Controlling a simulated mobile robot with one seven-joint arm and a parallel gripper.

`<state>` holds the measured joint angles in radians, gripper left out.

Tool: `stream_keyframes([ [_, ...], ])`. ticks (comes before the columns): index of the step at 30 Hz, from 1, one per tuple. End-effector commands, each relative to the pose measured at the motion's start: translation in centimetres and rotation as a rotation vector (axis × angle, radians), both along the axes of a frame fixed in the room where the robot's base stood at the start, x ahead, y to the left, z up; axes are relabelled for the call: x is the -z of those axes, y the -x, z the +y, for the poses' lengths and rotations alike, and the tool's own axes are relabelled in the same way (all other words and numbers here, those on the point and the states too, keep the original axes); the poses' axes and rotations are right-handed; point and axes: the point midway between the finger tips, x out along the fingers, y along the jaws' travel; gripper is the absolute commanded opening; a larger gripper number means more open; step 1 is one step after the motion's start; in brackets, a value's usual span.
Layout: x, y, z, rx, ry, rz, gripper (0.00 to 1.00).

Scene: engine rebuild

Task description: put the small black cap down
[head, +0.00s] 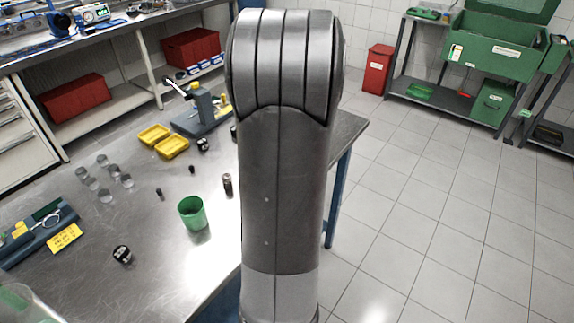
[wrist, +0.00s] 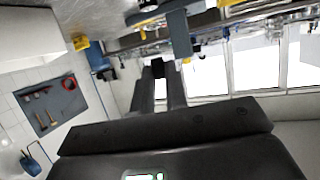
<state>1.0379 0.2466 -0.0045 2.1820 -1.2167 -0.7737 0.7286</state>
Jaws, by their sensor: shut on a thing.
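My gripper (wrist: 159,75) shows in the wrist view, with its two fingers close together and shut on a small black cap (wrist: 157,67) at the fingertips. The cap is dark and tiny there, so its detail is hard to make out. In the head view my own arm stands in the middle of the picture, and neither the gripper nor the held cap can be seen.
On the metal table (head: 75,225) stand a green cup (head: 193,214), a black round part (head: 122,254), a dark cylinder (head: 227,184), yellow trays (head: 172,148), several clear cylinders and a grey-blue stand (head: 204,112). Bare tabletop lies around the cup.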

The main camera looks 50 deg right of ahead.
Motion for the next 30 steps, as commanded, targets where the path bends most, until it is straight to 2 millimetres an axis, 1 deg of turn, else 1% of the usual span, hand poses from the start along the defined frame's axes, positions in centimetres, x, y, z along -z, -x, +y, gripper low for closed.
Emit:
stream_keyframes([
  [1,-0.1,2.1,-1.0,0.016,0.000,0.000,0.00],
  [5,0.0,7.1,-2.7,0.036,0.001,0.000,0.00],
  [6,0.0,8.6,-3.1,0.043,0.001,0.000,0.00],
  [12,0.3,15.6,-4.1,0.071,0.000,0.000,0.00],
  [15,0.4,18.3,-4.1,0.082,0.000,0.000,0.00],
  [18,0.6,20.3,-4.0,0.090,0.000,0.000,0.00],
  [21,0.7,21.5,-3.8,0.094,0.000,-0.001,0.00],
  [24,0.8,22.1,-3.8,0.096,0.001,0.000,0.00],
  [30,0.8,22.2,-3.8,0.096,0.002,0.000,0.00],
])
